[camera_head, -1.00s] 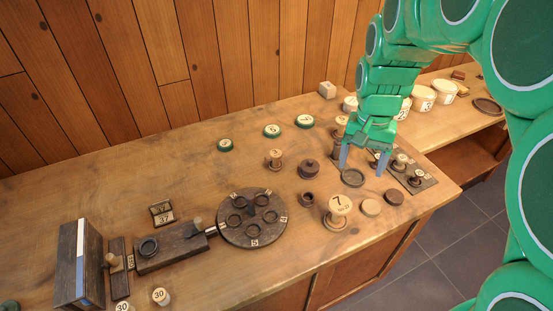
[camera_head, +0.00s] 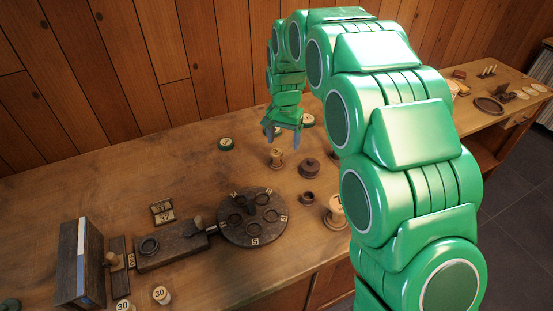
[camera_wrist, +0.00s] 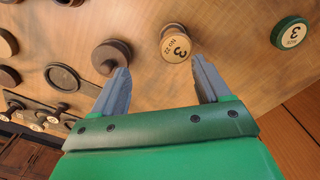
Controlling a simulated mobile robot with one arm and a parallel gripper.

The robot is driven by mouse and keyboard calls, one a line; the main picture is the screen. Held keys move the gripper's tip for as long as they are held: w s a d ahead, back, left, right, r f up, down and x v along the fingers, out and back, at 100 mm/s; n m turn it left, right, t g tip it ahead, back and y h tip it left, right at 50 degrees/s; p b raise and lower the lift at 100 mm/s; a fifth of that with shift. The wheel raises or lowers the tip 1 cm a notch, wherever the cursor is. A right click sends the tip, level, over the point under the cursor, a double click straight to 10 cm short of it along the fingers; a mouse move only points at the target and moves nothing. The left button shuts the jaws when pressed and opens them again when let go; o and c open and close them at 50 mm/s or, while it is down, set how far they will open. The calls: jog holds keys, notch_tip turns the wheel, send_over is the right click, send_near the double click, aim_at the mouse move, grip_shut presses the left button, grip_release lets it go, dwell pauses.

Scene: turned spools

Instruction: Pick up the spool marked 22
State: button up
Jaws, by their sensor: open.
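A light wooden spool (camera_wrist: 176,43) stands on the bench in the wrist view. Its pale top bears a large 3 and small lettering that looks like "No 22". It also shows in the head view (camera_head: 276,158), just below my gripper (camera_head: 282,138). My gripper is open and empty, pointing down above the bench. In the wrist view the spool is beyond the fingertips (camera_wrist: 160,68), nearer the right finger, and not between the jaws.
A dark lidded turned piece (camera_head: 309,168) stands right of the spool. A green-rimmed disc (camera_wrist: 291,33) lies on its other side. A dark round plate with rings (camera_head: 252,229) lies nearer the front. My arm hides the bench's right part, including part of a spool marked 7 (camera_head: 335,211).

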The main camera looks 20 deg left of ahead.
aim_at(277, 152)
jog(key=shift+w+a+f, duration=0.15)
jog(key=shift+a+f, duration=0.35)
jog(key=shift+a, duration=0.25)
jog(key=shift+a+f, duration=0.1)
jog(key=shift+f, duration=0.15)
jog(key=shift+s+a+f, duration=0.15)
jog(key=shift+f, duration=1.7)
jog(key=shift+s+a+f, duration=0.1)
jog(key=shift+s+f, duration=0.05)
jog(key=shift+f, duration=1.65)
jog(key=c, duration=1.1)
